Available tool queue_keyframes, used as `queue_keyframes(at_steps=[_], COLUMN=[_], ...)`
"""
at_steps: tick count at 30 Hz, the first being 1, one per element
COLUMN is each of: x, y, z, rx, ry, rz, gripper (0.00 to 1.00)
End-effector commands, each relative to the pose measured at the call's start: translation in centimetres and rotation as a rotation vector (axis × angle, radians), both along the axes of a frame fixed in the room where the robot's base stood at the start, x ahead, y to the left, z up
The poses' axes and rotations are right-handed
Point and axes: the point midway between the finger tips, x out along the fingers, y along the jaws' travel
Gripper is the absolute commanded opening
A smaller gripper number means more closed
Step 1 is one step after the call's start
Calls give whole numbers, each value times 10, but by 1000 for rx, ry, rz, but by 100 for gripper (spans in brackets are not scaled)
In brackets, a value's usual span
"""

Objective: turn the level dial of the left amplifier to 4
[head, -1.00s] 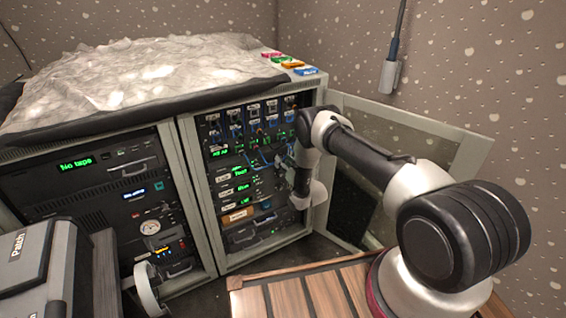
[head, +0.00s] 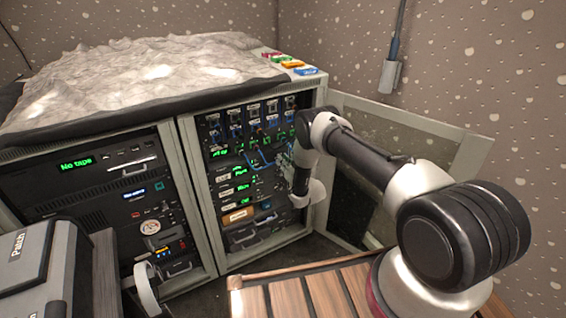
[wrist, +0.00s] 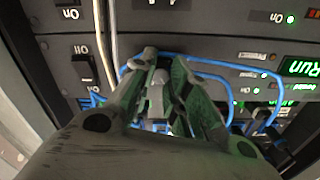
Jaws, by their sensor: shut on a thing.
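My gripper (wrist: 162,68) reaches into the open right-hand rack (head: 199,190), its fingers close together on a small grey knob (wrist: 157,92) that looks like a dial. The fingers cover most of it, so its pointer and the number it shows cannot be read. In the head view, my gripper (head: 284,158) is at the right side of the rack front, partly hidden behind my wrist. I cannot tell the left amplifier from its neighbours by any readable label.
Blue cables (wrist: 205,62) loop closely around my fingers, and pale cables run beside them. A black On/Off switch (wrist: 85,69) is at left. A wooden slatted surface (head: 310,292) lies in front.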

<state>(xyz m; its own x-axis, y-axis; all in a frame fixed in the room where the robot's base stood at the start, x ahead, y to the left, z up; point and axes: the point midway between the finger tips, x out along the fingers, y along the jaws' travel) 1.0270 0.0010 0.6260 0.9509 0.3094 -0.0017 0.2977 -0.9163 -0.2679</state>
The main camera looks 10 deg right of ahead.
Motion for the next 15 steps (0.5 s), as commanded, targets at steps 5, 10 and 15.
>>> queue_keyframes(at_steps=[5, 10, 15], x=[1, 1, 1], y=[0, 0, 0], z=[1, 2, 1], rx=[45, 43, 42], ry=[11, 10, 11], rz=[-1, -1, -1], gripper=[0, 0, 40])
